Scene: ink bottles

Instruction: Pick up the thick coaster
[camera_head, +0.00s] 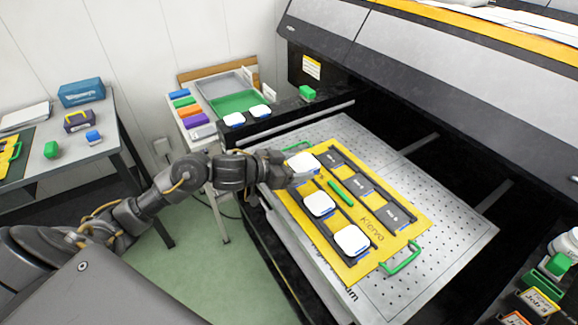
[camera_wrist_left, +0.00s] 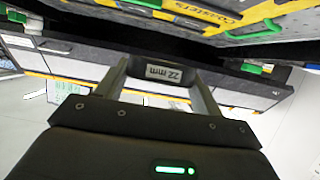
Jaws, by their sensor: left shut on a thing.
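My left gripper (camera_head: 290,172) is at the far left corner of the yellow jig (camera_head: 415,232). In the left wrist view my left gripper (camera_wrist_left: 161,80) is shut on a dark block with a white "22 mm" label, the thick coaster (camera_wrist_left: 161,72). In the head view this coaster's white top (camera_head: 303,161) shows just beyond the fingers, partly hidden by them. I cannot tell whether it is clear of the jig. Two more white-topped coasters, a middle one (camera_head: 319,204) and a near one (camera_head: 351,240), sit in the same row. My right gripper is not in view.
The jig lies on a perforated metal bed (camera_head: 452,245) under the large printer (camera_head: 470,75). A green stick (camera_head: 341,192) lies between its two rows, and a green handle (camera_head: 402,258) stands at its near end.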

